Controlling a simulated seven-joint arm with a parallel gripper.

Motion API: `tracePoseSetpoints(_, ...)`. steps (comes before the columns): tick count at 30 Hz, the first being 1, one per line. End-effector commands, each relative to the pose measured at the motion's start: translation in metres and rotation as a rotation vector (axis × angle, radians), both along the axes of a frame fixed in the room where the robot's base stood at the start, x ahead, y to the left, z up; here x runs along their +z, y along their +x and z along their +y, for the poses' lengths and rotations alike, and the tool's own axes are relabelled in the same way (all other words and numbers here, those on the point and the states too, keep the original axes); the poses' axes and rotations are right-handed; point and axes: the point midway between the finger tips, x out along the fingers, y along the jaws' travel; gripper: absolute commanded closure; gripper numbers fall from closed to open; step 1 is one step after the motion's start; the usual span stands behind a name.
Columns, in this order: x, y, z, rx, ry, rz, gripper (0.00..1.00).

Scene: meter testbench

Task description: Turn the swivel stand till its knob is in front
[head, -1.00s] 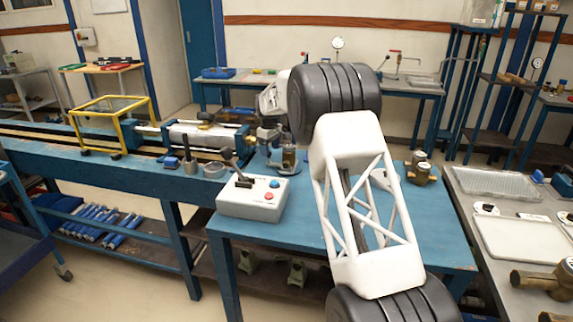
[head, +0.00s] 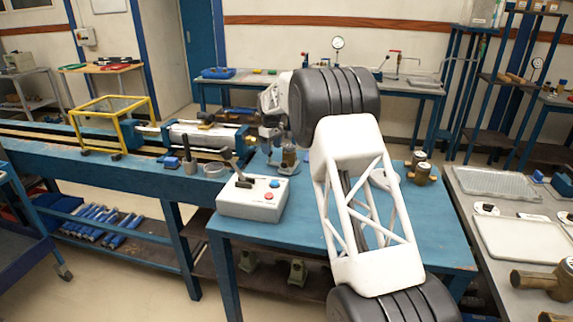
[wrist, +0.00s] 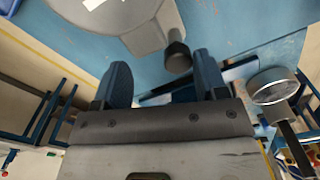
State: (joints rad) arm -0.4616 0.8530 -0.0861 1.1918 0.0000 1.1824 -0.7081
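In the wrist view, the grey swivel stand (wrist: 145,22) fills the top, with a white patch on its upper face and the blue table under it. Its dark knob (wrist: 177,56) sticks out toward my gripper (wrist: 162,72). My gripper is open, with one dark blue finger on each side and a wide gap between them. The knob shows beyond the gap, nearer the right finger; I cannot tell whether they touch.
A control box (head: 252,197) with a lever and buttons stands at the table's front left. A brass fitting (head: 289,155) stands near my gripper. More brass fittings (head: 420,172) stand to the right of my arm.

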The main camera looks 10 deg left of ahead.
Motion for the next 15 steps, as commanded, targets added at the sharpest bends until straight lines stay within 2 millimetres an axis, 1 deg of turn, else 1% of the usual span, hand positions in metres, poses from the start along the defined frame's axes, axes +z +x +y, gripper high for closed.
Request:
tracePoseSetpoints(8, -0.0004, 0.0009, -0.0006, 0.000, 0.000, 0.000, 0.34)
tracePoseSetpoints(15, -0.0006, 0.0072, -0.0030, 0.000, 0.000, 0.000, 0.34)
